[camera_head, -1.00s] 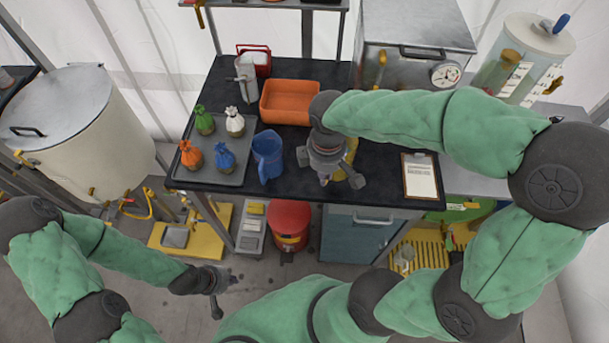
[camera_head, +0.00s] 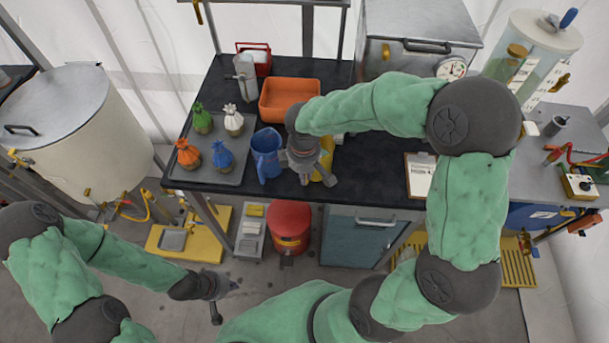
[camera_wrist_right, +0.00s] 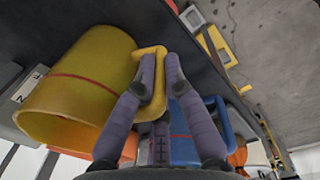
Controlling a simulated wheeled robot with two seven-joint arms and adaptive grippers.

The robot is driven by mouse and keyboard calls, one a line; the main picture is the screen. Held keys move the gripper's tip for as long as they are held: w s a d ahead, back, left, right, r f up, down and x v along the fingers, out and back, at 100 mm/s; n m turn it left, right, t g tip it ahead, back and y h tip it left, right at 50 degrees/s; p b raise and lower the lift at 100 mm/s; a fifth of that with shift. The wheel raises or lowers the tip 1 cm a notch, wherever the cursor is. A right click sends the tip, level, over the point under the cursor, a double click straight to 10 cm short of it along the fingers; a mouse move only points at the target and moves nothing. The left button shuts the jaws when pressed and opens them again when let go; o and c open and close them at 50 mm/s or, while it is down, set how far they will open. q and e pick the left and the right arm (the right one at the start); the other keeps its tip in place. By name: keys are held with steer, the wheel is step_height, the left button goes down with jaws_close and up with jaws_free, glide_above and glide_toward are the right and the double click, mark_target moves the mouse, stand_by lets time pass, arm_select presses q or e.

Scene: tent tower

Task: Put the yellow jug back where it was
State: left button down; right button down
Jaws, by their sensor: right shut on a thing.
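The yellow jug (camera_head: 327,166) is at the bench's middle, mostly hidden behind my right gripper (camera_head: 315,178) in the head view. In the right wrist view, the yellow jug (camera_wrist_right: 80,88) is large, with a red line around it. My right gripper (camera_wrist_right: 160,75) is shut on its handle there. I cannot tell whether the jug's base touches the bench. A blue jug (camera_head: 267,153) stands just left of it; it also shows behind the fingers in the wrist view (camera_wrist_right: 185,148). My left gripper (camera_head: 222,299) is open and empty, low over the floor.
The black bench (camera_head: 375,170) has bare room right of the yellow jug, up to a clipboard (camera_head: 420,176). An orange bin (camera_head: 289,98) is behind. A grey tray (camera_head: 213,155) with several tied bags is at left. A red can (camera_head: 290,226) stands below.

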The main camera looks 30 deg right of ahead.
steer(key=shift+r, duration=0.1)
steer(key=shift+f, duration=0.2)
steer(key=c, duration=1.3)
jaws_free()
steer(key=r+p, duration=0.1)
steer(key=r, duration=0.3)
steer(key=r+p, duration=0.1)
steer(key=r, duration=0.3)
steer(key=r+p, duration=0.1)
steer(key=r, duration=0.3)
steer(key=shift+s+a+r, duration=0.15)
steer(key=shift+s+a, duration=0.05)
steer(key=shift+s, duration=0.05)
